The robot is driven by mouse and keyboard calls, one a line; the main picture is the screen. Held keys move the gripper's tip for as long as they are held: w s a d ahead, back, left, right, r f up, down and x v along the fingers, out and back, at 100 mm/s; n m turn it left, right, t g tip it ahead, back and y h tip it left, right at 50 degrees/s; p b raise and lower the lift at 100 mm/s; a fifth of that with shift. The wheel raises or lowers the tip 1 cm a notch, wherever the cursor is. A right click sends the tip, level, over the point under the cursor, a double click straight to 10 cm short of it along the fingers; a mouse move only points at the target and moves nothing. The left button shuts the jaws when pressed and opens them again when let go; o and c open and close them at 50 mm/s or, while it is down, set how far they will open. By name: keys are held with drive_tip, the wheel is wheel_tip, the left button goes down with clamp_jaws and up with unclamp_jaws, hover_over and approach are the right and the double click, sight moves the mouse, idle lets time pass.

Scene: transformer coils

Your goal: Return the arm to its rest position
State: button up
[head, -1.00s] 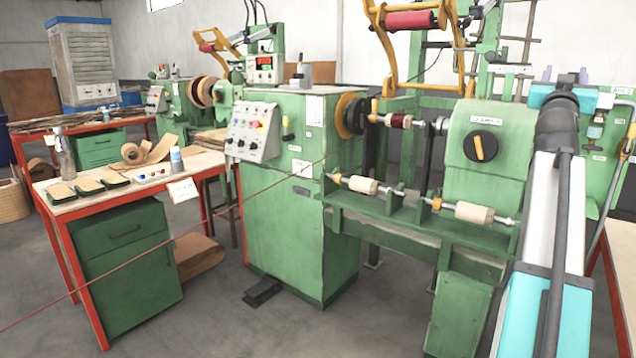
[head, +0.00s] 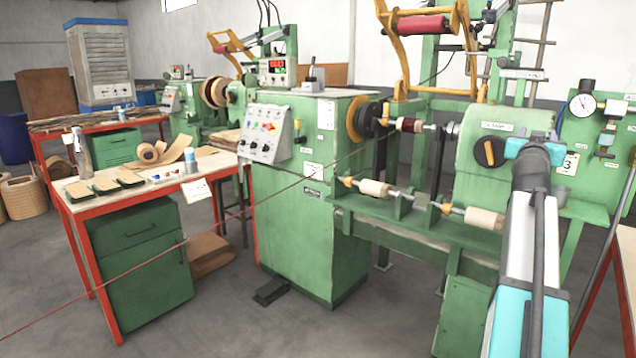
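My arm rises at the right side of the head view, in front of the right end of the green winding machine (head: 300,215). Its far end bends at a dark joint with a teal cap. My gripper itself cannot be made out; it is hidden behind the arm links or out of view. A dark red wound coil (head: 411,125) sits on the machine's upper spindle. Two pale bobbins, one left (head: 373,187) and one right (head: 484,217), sit on the lower shafts.
A red-framed table (head: 112,212) with paper rolls and trays stands at left, a green drawer cabinet (head: 143,262) under it. A pedal (head: 271,291) lies on the floor before the machine. A gauge panel (head: 592,135) stands behind my arm. Floor at front centre is open.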

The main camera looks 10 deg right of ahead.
drive_tip(key=w+a+f+n+g+y+p, duration=0.1)
drive_tip(key=w+a+f+y, duration=0.2)
drive_tip(key=f, duration=0.7)
drive_tip(key=w+a+f+g+y+p, duration=0.1)
drive_tip(key=w+a+f, duration=0.3)
drive_tip(key=f, duration=0.5)
drive_tip(key=w+a+f+n+g+y+p, duration=0.1)
drive_tip(key=w+a+f+y, duration=0.2)
drive_tip(key=f, duration=0.7)
drive_tip(key=s+a+f+n+g+y+p, duration=0.1)
drive_tip(key=s+a+f+g+y+p, duration=0.1)
drive_tip(key=a+f, duration=0.95)
drive_tip(key=s+a+f+n+g+y+p, duration=0.2)
drive_tip(key=a+f, duration=0.7)
drive_tip(key=f, duration=0.6)
drive_tip(key=s+a+f+n+g+y+p, duration=0.2)
drive_tip(key=s+a+f+g+y+p, duration=0.15)
drive_tip(key=s+a+f, duration=1.25)
drive_tip(key=s+a+f+n+g+p, duration=0.1)
drive_tip(key=s+a+f+g, duration=0.1)
drive_tip(key=s+a, duration=0.3)
drive_tip(key=s+a+f+n+g+p, duration=0.1)
drive_tip(key=s+a+f+g, duration=0.1)
drive_tip(key=s, duration=1)
drive_tip(key=s+a+f+n+g+p, duration=0.1)
drive_tip(key=s+a+f+g+p, duration=0.1)
drive_tip(key=s+a, duration=0.5)
drive_tip(key=shift+s+a+f+g, duration=0.3)
drive_tip(key=shift+s+g, duration=0.45)
drive_tip(key=shift+s, duration=0.2)
